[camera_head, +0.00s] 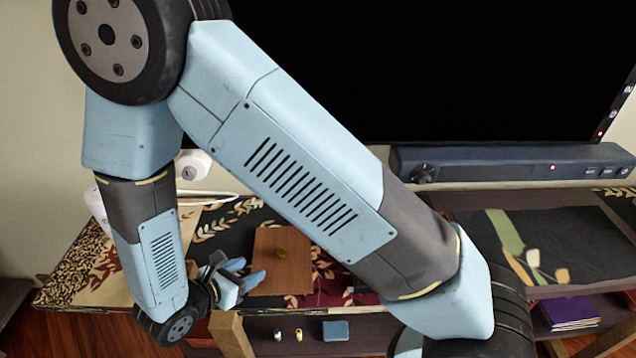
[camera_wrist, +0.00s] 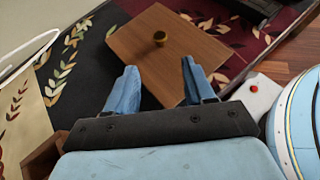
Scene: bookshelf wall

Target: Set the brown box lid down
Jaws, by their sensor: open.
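The brown box lid (camera_head: 281,280) is a flat wooden square with a small round knob (camera_head: 280,253). It lies on the patterned cloth in the head view, left of centre. In the wrist view the lid (camera_wrist: 180,75) lies just beyond my fingers, with its knob (camera_wrist: 160,38) up. My gripper (camera_head: 246,273) is at the lid's left edge in the head view. In the wrist view my gripper (camera_wrist: 158,68) has its two blue fingers spread, with nothing between them but the lid's near part below. I cannot tell whether a finger touches the lid.
A leaf-patterned cloth (camera_head: 95,272) covers the surface. A wooden piece (camera_head: 232,335) stands below my gripper. A shelf underneath holds a blue box (camera_head: 336,330) and small items. A dark soundbar (camera_head: 500,163) and large black screen (camera_head: 400,70) stand behind. A white object (camera_wrist: 262,95) is at right.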

